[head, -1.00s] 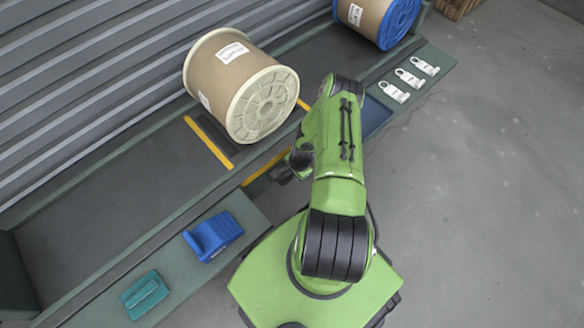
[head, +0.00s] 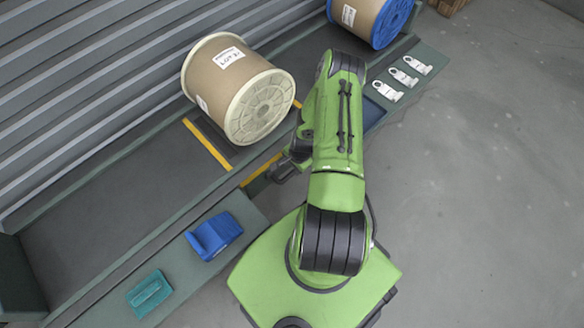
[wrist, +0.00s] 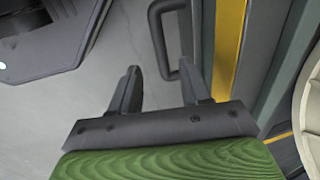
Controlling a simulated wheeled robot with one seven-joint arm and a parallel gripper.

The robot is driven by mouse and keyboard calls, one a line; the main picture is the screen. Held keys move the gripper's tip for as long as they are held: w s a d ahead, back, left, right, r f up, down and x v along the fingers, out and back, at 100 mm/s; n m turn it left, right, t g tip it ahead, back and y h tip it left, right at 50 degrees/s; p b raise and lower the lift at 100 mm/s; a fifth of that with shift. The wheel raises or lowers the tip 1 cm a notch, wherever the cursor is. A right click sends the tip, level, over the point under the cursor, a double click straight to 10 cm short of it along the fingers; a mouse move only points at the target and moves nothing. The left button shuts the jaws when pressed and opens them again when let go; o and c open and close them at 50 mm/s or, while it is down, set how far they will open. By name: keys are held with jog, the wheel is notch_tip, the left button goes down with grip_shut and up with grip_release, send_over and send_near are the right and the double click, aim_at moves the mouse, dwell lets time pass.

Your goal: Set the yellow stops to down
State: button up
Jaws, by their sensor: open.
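A yellow bar (head: 207,145) lies beside a dark plate on the channel floor, left of the cream-flanged spool (head: 259,107). Another yellow piece (head: 297,103) shows at the spool's right. A yellow strip (head: 260,169) runs along the channel's front edge, partly hidden by my arm. I cannot tell whether these stops are up or down. The wrist view shows a yellow strip (wrist: 228,45) and, left of it, a dark U-shaped handle (wrist: 158,45). My gripper (wrist: 160,75) is open and empty, its fingers pointing toward the handle.
Several white tags (head: 404,76) lie on the ledge at right. A blue-flanged spool (head: 393,22) stands farther back. The grey floor at right is clear.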

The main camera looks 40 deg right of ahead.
notch_tip(320, 180, up, 7)
jog(key=s+p, duration=0.1)
jog(key=p, duration=0.1)
jog(key=shift+s+r, duration=0.15)
jog(key=shift+s, duration=0.05)
